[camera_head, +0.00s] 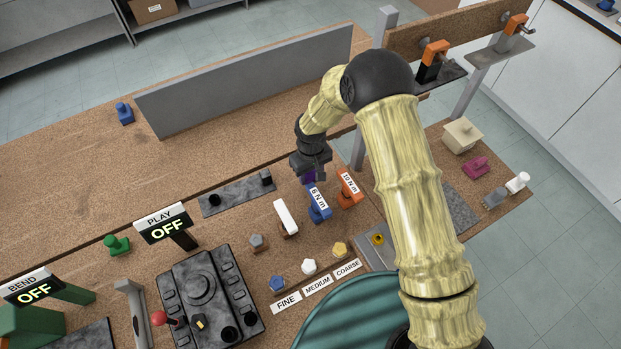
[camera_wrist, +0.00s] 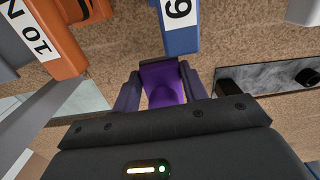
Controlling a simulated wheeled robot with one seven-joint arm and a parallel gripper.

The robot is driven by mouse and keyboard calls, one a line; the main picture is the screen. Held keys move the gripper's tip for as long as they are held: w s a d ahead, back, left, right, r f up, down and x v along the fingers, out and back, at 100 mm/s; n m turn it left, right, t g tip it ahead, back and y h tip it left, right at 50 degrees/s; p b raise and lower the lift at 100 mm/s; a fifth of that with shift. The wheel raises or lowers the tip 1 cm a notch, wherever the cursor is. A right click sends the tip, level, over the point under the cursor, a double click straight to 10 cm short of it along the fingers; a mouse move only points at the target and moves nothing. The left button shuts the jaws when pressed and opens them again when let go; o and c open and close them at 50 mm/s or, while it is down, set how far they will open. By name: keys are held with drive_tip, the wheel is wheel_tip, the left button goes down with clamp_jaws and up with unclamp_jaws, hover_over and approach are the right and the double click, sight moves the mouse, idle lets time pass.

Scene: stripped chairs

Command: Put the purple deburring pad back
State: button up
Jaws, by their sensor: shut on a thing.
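The purple deburring pad (camera_wrist: 162,82) sits between the two fingers of my gripper (camera_wrist: 160,92) in the wrist view. The fingers are shut on its sides. In the head view my gripper (camera_head: 311,168) hangs above the cork bench, just behind the blue torque tool, and only a sliver of purple (camera_head: 309,176) shows below it. Blue (camera_head: 277,284), white (camera_head: 308,266) and yellow (camera_head: 339,249) pieces stand behind the FINE, MEDIUM and COARSE labels (camera_head: 317,287). A grey piece (camera_head: 258,242) stands left of them.
The blue tool (camera_head: 320,207) and orange tool (camera_head: 348,192) stand close to my gripper. A dark plate with two knobs (camera_head: 236,194) and a white block (camera_head: 286,218) are to the left. A long grey panel (camera_head: 250,78) rises behind. Small pink (camera_head: 475,166) and white (camera_head: 517,182) pieces stand at right.

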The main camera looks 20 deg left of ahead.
sight(311, 176)
drive_tip(key=shift+f, duration=0.15)
drive_tip(key=shift+f+p, duration=0.8)
drive_tip(key=shift+f, duration=1.3)
drive_tip(key=shift+f, duration=0.1)
drive_tip(key=shift+f+b, duration=0.1)
drive_tip(key=shift+b, duration=0.2)
drive_tip(key=o, duration=1)
drive_tip(key=shift+c, duration=0.2)
wheel_tip(311, 176, up, 12)
drive_tip(key=b, duration=0.4)
drive_tip(key=shift+r, duration=0.2)
